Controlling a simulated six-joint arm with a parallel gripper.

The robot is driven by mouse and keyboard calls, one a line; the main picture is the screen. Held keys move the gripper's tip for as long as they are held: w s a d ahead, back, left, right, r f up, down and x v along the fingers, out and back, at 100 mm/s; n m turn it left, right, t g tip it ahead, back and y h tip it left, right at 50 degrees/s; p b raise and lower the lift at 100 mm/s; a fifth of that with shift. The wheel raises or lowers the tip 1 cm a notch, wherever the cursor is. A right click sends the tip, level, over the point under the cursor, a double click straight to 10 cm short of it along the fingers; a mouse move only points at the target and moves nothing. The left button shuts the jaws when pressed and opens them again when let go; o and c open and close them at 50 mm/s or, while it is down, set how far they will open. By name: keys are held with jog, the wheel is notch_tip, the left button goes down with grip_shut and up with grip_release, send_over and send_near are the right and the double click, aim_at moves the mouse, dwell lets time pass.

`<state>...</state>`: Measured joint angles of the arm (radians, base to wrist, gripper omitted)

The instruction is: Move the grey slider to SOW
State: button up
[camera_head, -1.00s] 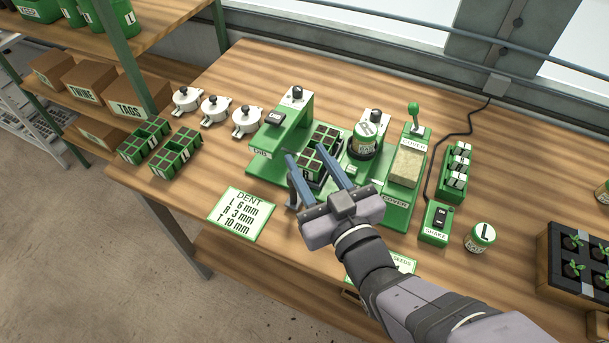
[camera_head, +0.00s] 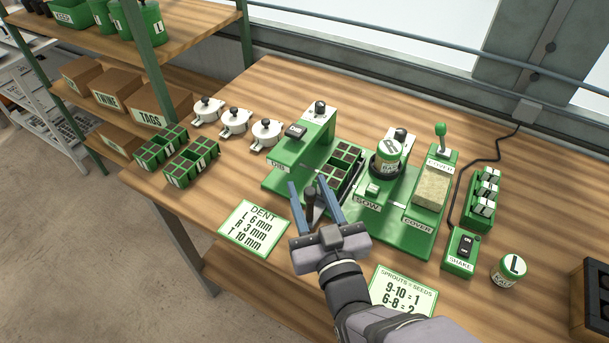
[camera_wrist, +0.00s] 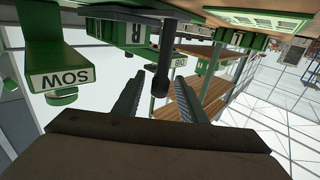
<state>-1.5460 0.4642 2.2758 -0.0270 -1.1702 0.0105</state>
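The grey slider's dark handle (camera_head: 310,206) stands at the front edge of the green seeder, in front of the seed tray (camera_head: 335,184) and left of the SOW label (camera_head: 367,206). My gripper (camera_head: 308,185) is open, with one finger on each side of the handle. In the wrist view the dark handle (camera_wrist: 161,72) shows between the two spread fingers (camera_wrist: 158,92). Gaps show on both sides, so it is not clamped. The SOW block (camera_wrist: 62,78) is at the left of that view. The slider's base is hidden.
The DIB arch (camera_head: 315,130) stands left of the tray. The jar marked R (camera_head: 388,155) and the COVER station (camera_head: 418,226) stand to the right. The DENT card (camera_head: 252,228) and the SPROUTS card (camera_head: 403,291) lie flat in front.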

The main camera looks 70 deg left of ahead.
jog(key=shift+a+p, duration=0.35)
jog(key=shift+a, duration=1.45)
